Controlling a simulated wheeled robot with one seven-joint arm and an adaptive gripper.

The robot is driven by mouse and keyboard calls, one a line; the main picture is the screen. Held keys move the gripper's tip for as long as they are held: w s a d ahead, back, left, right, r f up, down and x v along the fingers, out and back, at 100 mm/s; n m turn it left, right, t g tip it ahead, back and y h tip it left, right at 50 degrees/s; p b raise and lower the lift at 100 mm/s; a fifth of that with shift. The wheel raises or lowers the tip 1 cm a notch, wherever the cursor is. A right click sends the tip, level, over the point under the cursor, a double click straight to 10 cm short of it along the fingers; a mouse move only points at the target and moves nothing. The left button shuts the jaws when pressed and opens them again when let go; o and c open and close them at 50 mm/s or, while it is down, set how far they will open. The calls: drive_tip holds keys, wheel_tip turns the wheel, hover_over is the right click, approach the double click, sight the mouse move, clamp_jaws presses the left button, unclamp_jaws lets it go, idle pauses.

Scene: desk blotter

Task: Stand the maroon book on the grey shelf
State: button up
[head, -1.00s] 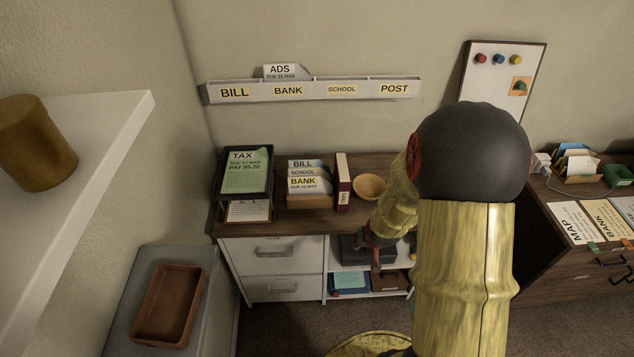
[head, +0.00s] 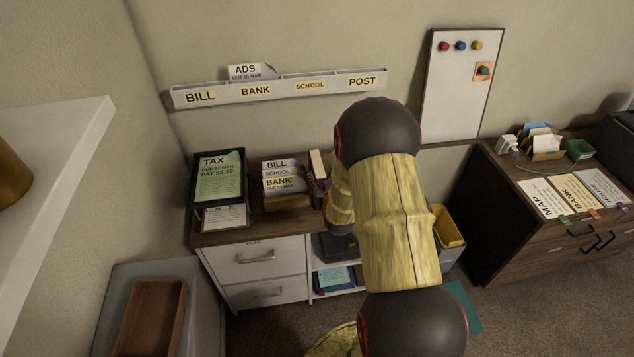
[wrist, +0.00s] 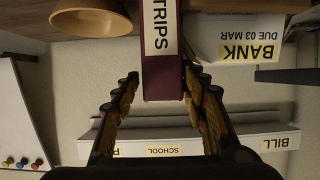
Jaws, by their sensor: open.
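The maroon book (wrist: 163,82) stands upright on the brown desk top, with a white TRIPS label on its spine. In the head view only its pale top and part of its side (head: 317,163) show beside my arm. My gripper (wrist: 160,76) is open, with one finger on each side of the book in the upside-down wrist view; I cannot tell whether they touch it. A pale grey shelf (head: 62,165) juts from the wall at the left of the head view, with a brown pot (head: 12,178) at its edge.
A letter sorter with a BANK card (head: 279,184) stands just left of the book. A wooden bowl (wrist: 90,20) is close on its other side. The labelled wall rack (head: 280,90) hangs behind. A black tray with a TAX paper (head: 218,180) is further left.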

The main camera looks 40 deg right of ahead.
drive_tip(key=shift+w+r+b+x, duration=0.15)
drive_tip(key=shift+b+x, duration=0.3)
drive_tip(key=shift+x, duration=1.15)
drive_tip(key=shift+w+r+b+x, duration=0.15)
drive_tip(key=shift+b+x, duration=0.25)
drive_tip(key=shift+x, duration=1.15)
drive_tip(key=shift+r, duration=0.1)
drive_tip(key=shift+c, duration=0.3)
clamp_jaws()
